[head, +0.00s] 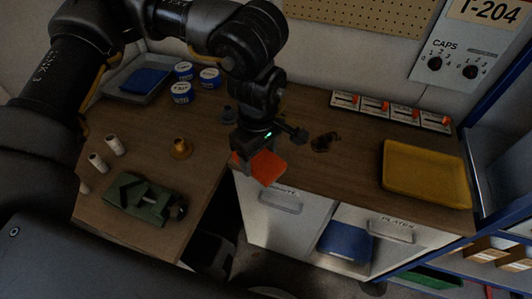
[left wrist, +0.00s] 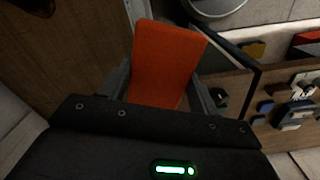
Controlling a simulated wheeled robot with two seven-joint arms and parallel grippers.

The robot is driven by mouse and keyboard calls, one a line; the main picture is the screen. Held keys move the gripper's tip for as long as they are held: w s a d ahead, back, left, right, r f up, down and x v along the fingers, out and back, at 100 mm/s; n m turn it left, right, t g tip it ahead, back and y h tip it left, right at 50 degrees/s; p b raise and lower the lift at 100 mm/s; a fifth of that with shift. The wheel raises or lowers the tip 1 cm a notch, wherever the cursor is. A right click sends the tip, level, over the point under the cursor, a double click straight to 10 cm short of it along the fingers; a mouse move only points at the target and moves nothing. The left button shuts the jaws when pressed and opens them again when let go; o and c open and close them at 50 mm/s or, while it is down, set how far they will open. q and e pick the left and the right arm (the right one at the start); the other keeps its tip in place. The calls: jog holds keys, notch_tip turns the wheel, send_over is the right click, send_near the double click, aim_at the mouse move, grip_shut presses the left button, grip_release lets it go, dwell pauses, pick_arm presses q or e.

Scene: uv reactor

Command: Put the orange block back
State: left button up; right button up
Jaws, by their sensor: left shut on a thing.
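The orange block (head: 267,167) is a flat orange piece held in my left gripper (head: 254,158), over the front edge of the wooden counter in the head view. In the left wrist view the orange block (left wrist: 165,62) stands out between the two dark fingers of the left gripper (left wrist: 162,90), which touch its sides. My right gripper shows in neither view.
A yellow tray (head: 428,174) lies on the counter at right. Blue-labelled cans (head: 181,92), a green vise (head: 143,198), a brass piece (head: 180,149) and white spools (head: 113,145) stand at left.

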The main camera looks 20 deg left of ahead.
pick_arm(q)
jog(key=shift+s+d, duration=0.1)
jog(key=shift+d, duration=0.35)
jog(key=shift+w+a+f+p, duration=0.15)
jog(key=shift+w+a+p, duration=0.15)
jog(key=shift+w, duration=0.15)
jog(key=shift+w+a+f+p, duration=0.1)
jog(key=shift+w+a+p, duration=0.1)
jog(key=shift+w+p, duration=0.15)
jog(key=w+f+p, duration=0.1)
jog(key=w+f, duration=0.1)
jog(key=w, duration=0.1)
jog(key=w+a+f+p, duration=0.1)
jog(key=w+f, duration=0.2)
jog(key=w, duration=0.1)
jog(key=w+a+f+p, duration=0.1)
jog(key=w+f, duration=0.2)
jog(key=w, duration=0.1)
jog(key=shift+f+p, duration=0.15)
jog(key=shift+p, duration=0.15)
jog(key=shift+w+f, duration=0.35)
jog(key=shift+w+a+f, duration=0.15)
jog(key=shift+f, duration=0.15)
jog(key=shift+f+p, duration=0.75)
jog(key=shift+f, duration=0.7)
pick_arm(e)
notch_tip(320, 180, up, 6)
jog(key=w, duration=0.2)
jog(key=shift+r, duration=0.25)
